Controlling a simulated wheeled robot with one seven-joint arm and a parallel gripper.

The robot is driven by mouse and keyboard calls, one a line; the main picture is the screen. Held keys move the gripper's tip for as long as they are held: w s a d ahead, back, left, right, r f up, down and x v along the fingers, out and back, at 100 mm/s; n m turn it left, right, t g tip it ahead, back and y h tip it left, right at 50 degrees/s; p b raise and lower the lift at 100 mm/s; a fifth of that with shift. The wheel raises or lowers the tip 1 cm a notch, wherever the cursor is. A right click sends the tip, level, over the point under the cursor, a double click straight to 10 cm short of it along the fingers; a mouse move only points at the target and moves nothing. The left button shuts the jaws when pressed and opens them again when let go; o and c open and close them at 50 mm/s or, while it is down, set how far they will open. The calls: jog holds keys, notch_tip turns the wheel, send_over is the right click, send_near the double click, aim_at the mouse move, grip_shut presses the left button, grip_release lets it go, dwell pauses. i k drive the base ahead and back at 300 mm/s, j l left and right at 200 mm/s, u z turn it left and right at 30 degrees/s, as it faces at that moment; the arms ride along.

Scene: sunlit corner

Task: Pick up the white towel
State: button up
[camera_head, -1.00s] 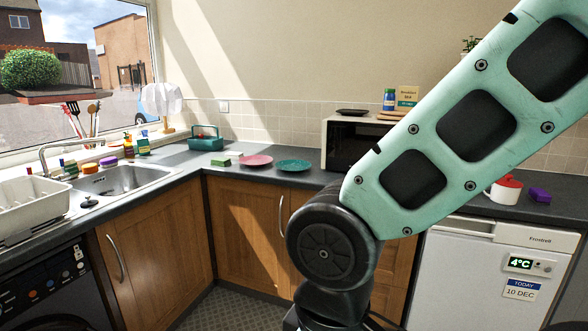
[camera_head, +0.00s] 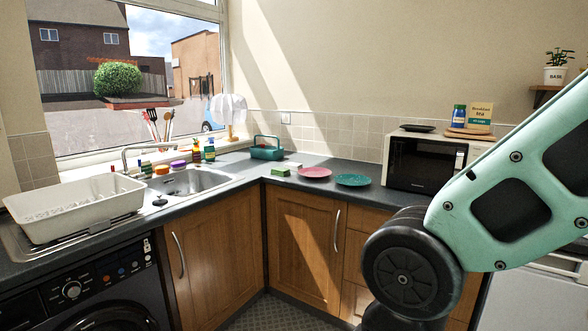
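A white cloth that looks like the white towel (camera_head: 228,108) hangs in folds over a small wooden stand (camera_head: 230,133) at the back corner of the counter, beside the window. It appears to hang clear of the counter. My gripper is out of view; only my green arm link and dark joint show at the right, well apart from the towel.
In front of the towel, the counter holds a teal caddy (camera_head: 266,148), a green sponge (camera_head: 281,170), a pink plate (camera_head: 314,172) and a teal plate (camera_head: 353,179). A sink (camera_head: 188,182) with bottles behind it and a white dish rack (camera_head: 75,208) lie left. A microwave (camera_head: 425,163) stands right.

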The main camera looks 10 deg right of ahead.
aim_at(293, 167)
jog(key=i+u, duration=0.15)
jog(key=i, duration=0.4)
jog(key=i+l+u, duration=0.15)
jog(key=i, duration=0.45)
jog(key=i+l+u, duration=0.2)
jog(key=i, duration=0.35)
jog(key=i+l+u, duration=0.15)
jog(key=i, duration=0.4)
jog(key=i+l+u, duration=0.15)
jog(key=i+l, duration=0.25)
jog(key=i+l+u, duration=0.15)
jog(key=i+l, duration=0.25)
jog(key=i, duration=0.2)
